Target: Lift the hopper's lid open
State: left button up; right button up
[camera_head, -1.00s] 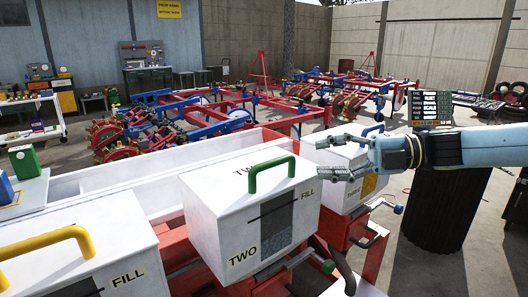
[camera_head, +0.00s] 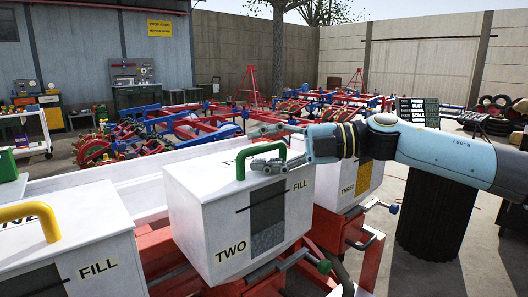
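The hopper marked TWO (camera_head: 205,225) is a white box in the middle of the head view. Its lid (camera_head: 203,167) is down and carries a green handle (camera_head: 241,164). My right gripper (camera_head: 262,148) is open, its two fingers pointing left, one above the other, at the handle's right side. The fingers overlap the handle in the picture; I cannot tell whether they touch it. My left gripper is not in view.
Hopper ONE (camera_head: 70,240) with a yellow handle (camera_head: 30,217) stands at the left. Hopper THREE (camera_head: 345,182) stands behind my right gripper. A black ribbed bin (camera_head: 437,215) is at the right. Red and blue machines fill the yard behind.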

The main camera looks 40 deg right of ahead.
grip_shut()
dwell(0.5)
